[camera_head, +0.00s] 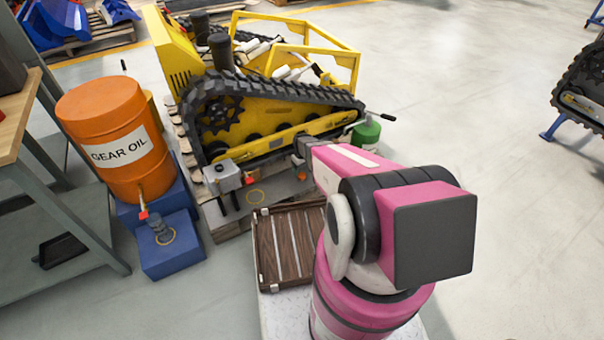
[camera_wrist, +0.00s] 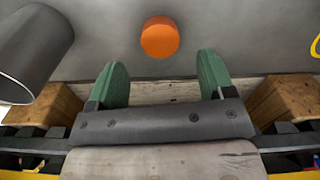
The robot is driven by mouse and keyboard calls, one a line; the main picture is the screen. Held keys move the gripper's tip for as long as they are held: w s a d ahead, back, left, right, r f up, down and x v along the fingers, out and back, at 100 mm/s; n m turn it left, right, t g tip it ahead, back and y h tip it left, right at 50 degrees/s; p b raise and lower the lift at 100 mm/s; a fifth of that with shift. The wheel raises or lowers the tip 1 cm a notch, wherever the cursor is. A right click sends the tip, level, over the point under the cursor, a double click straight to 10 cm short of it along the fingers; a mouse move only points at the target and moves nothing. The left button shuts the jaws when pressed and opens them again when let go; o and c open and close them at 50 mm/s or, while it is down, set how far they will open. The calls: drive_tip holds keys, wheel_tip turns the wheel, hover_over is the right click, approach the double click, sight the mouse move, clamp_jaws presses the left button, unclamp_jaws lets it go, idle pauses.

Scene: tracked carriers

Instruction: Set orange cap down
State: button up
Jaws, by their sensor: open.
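The orange cap (camera_wrist: 160,37) sits on a flat grey surface (camera_wrist: 240,40) in the wrist view, round side showing. My gripper (camera_wrist: 162,72) has its two green fingers spread apart, with nothing between them. The cap lies just beyond the fingertips, roughly centred, apart from both fingers. In the head view a small orange piece that looks like the cap (camera_head: 302,175) shows on the grey plate below the end of my arm. The fingers themselves are not clear there.
A yellow tracked carrier (camera_head: 270,145) stands on a pallet behind. A grey cylinder (camera_wrist: 35,50) is close at left in the wrist view. A wooden slatted tray (camera_head: 283,245) stands in front; an orange oil drum (camera_head: 105,125) stands left.

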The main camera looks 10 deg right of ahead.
sight(302, 175)
drive_tip(key=s+r+m, duration=0.1)
drive_tip(key=s+r, duration=0.6)
drive_tip(key=r, duration=0.4)
drive_tip(key=s+r+m, duration=0.2)
drive_tip(key=s+r, duration=0.5)
drive_tip(key=r, duration=0.5)
drive_tip(key=s+r+m, duration=0.2)
drive_tip(key=s+r, duration=0.5)
drive_tip(key=r, duration=0.4)
drive_tip(key=shift+s+a+r, duration=0.3)
drive_tip(key=shift+s+r, duration=0.05)
